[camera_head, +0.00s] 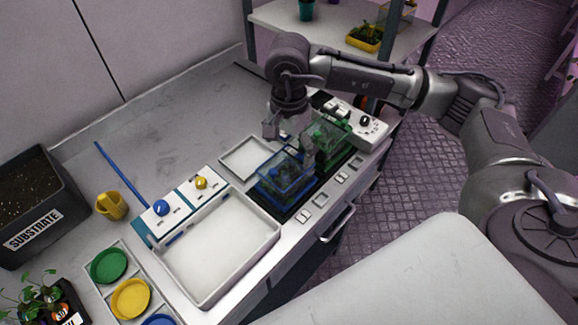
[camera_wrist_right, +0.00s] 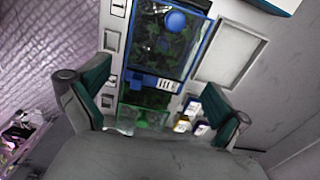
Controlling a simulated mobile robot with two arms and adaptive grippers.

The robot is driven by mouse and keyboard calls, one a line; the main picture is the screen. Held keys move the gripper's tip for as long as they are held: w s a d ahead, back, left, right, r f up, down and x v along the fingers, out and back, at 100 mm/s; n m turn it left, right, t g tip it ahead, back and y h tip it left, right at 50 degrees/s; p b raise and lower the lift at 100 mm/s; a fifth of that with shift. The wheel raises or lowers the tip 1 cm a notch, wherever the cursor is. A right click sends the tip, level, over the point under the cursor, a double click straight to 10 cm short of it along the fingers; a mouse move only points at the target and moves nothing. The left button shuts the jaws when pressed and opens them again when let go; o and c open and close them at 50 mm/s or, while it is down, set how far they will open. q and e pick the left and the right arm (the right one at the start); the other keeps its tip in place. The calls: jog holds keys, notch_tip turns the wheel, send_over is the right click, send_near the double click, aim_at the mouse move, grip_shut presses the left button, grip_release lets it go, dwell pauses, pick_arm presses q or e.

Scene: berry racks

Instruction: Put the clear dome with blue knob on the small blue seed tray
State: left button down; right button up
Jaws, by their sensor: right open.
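The clear dome with blue knob (camera_head: 283,173) appears to sit over the small blue seed tray (camera_head: 272,198) on the black mat near the counter's front edge. In the right wrist view the blue knob (camera_wrist_right: 175,21) shows above the plants, inside the tray's blue rim (camera_wrist_right: 207,50). I cannot tell whether the dome is fully seated. My right gripper (camera_head: 289,142) is open just above and behind the dome, and its teal fingers are spread and empty in the right wrist view (camera_wrist_right: 155,98). My left gripper is out of view.
A green-tinted dome and tray (camera_head: 325,136) stands right beside the blue one. A white empty tray (camera_head: 222,245), a control box with blue and yellow knobs (camera_head: 178,208) and a yellow cup (camera_head: 111,206) lie to the left. The rear counter is clear.

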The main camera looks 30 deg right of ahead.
aim_at(289, 164)
jog(key=shift+r+b, duration=0.3)
jog(key=shift+r, duration=1.6)
jog(key=shift+f, duration=0.1)
